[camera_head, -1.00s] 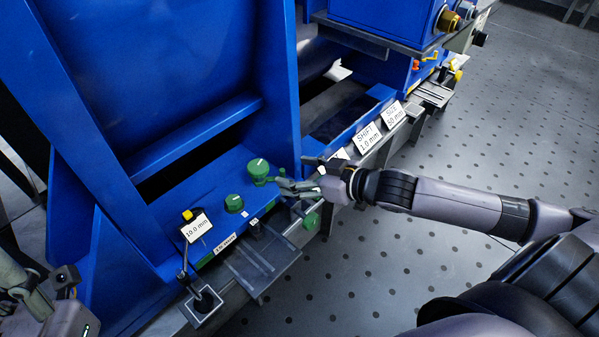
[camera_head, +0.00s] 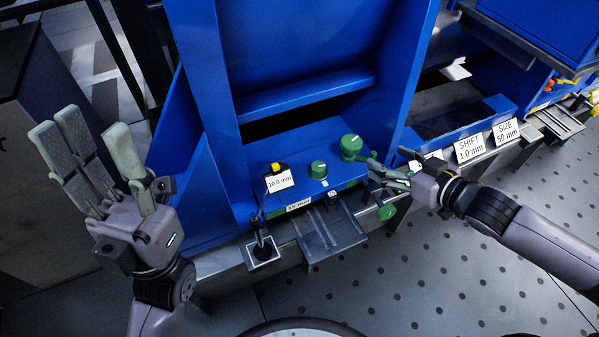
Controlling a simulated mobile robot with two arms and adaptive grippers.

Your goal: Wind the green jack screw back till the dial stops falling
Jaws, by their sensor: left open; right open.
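Several green screw heads show on the blue frame: a larger upright one (camera_head: 351,146), a smaller upright one (camera_head: 318,168) to its left, and one facing outward (camera_head: 386,212) below my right gripper. I cannot tell for sure which is the jack screw. The dial readout (camera_head: 280,183) reads 10.0 mm and has a yellow cap; a small stand (camera_head: 262,250) is below it. My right gripper (camera_head: 374,172) is open, its fingers close to the larger green head; contact cannot be made out. My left gripper (camera_head: 88,127) is open and empty, fingers up, left of the frame.
The blue frame (camera_head: 300,50) has tall walls beside the screws. A grey slotted plate (camera_head: 330,235) juts out in front. Cards (camera_head: 469,147) reading SHIFT 1.0 mm and SIZE 50 mm stand to the right. The dotted floor at lower right is clear.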

